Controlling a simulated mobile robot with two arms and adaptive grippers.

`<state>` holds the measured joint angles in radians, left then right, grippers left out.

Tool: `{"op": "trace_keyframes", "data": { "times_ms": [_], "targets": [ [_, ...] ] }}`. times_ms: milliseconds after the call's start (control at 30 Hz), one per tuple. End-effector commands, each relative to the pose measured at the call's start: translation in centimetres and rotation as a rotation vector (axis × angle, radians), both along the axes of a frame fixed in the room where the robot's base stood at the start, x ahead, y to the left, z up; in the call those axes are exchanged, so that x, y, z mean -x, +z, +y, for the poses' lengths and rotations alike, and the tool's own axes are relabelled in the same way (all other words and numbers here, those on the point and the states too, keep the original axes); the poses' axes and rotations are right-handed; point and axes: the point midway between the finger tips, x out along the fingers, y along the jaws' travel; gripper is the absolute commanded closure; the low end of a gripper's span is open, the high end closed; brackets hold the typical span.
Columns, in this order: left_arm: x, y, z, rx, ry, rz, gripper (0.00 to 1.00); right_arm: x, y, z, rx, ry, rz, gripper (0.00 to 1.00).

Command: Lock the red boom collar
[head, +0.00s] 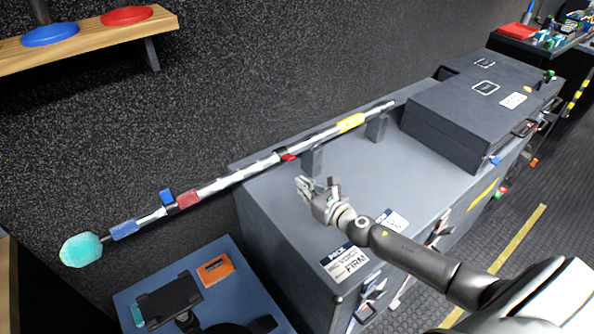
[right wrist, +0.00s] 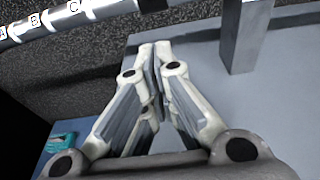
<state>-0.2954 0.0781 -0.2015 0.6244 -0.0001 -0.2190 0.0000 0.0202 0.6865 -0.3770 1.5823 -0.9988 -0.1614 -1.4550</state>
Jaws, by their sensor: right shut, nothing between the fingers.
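A silver boom pole (head: 235,178) runs diagonally along the wall side of the grey cabinet. A dark collar with a small red lever (head: 288,157) sits on it near the cabinet's left support post. Further left are a blue lever (head: 166,196) and a red band (head: 188,199). Whether the red lever is locked is too small to tell. My right gripper (head: 314,186) is shut and empty above the cabinet top, in front of the pole and apart from it. In the right wrist view its fingertips (right wrist: 155,48) meet; the pole (right wrist: 45,22), marked with letters, shows at upper left. My left gripper is not in view.
The grey cabinet top (head: 375,170) is mostly clear around my gripper. Support posts (head: 312,161) stand under the pole. A large dark case (head: 480,115) occupies the right part. A teal foam tip (head: 81,249) overhangs at left, near a blue surface with a device (head: 168,300).

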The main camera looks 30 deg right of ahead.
Motion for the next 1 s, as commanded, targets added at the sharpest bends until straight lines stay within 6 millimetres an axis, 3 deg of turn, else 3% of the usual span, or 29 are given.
{"op": "trace_keyframes", "data": {
  "times_ms": [100, 300, 1000],
  "targets": [
    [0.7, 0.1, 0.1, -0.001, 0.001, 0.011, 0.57, -2.1, -0.2, 0.3, -0.002, -0.001, -0.002, 1.00],
    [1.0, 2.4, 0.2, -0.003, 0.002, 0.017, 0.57, -2.8, 2.5, 0.4, 0.001, 0.001, -0.001, 1.00],
    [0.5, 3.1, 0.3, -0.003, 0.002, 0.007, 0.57, -3.3, 3.4, 0.4, 0.000, 0.000, 0.000, 1.00]
  ]
}}
